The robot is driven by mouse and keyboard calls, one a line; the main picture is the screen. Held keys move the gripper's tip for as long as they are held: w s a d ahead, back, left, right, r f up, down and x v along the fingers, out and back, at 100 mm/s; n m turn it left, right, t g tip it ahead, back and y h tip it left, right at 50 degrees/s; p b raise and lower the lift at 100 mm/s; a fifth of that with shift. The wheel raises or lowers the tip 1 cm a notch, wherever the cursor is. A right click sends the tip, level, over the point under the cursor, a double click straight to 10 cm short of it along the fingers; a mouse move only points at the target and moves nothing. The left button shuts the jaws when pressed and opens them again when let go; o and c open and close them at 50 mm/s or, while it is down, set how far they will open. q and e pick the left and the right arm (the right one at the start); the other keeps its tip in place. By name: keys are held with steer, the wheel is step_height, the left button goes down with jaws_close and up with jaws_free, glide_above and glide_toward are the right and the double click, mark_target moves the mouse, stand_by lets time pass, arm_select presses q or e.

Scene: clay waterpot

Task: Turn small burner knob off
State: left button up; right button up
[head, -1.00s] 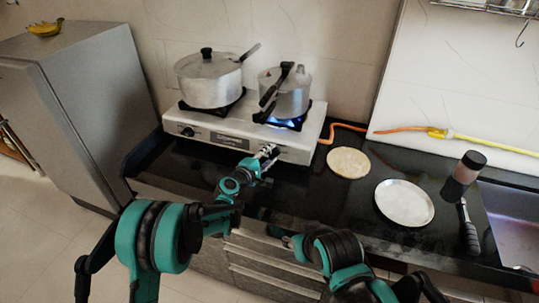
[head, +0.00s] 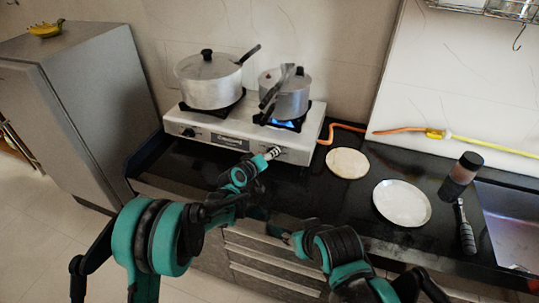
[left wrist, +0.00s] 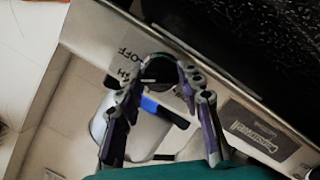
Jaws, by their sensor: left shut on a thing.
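The small burner knob (left wrist: 162,72) shows as a dark round piece between my left fingers in the left wrist view, beside a label reading OFF. My left gripper (left wrist: 160,88) is shut on it; its tip also shows in the head view (head: 273,153), at the right end of the stove front, covering the knob there. A blue flame (head: 284,125) burns under the smaller pot (head: 291,102) on the right burner. My right gripper (head: 288,238) is low in front of the drawers, away from the stove; its jaw state is unclear.
The white two-burner stove (head: 232,125) also carries a larger lidded pot (head: 209,85) on its left burner and has a left knob (head: 189,132). A flatbread (head: 347,163), a plate (head: 402,203), a jar (head: 461,176) and an orange hose (head: 340,126) lie to the right.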

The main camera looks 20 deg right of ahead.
arm_select(q)
steer(key=m+y, duration=0.1)
steer(key=m, duration=0.4)
steer(key=shift+r+t, duration=0.2)
steer(key=shift+t, duration=0.2)
steer(key=shift+m+y, duration=0.3)
steer(key=o, duration=1.1)
steer(key=shift+f, duration=0.1)
steer(key=shift+o, duration=0.2)
steer(key=v, duration=1.2)
steer(key=shift+a, duration=0.1)
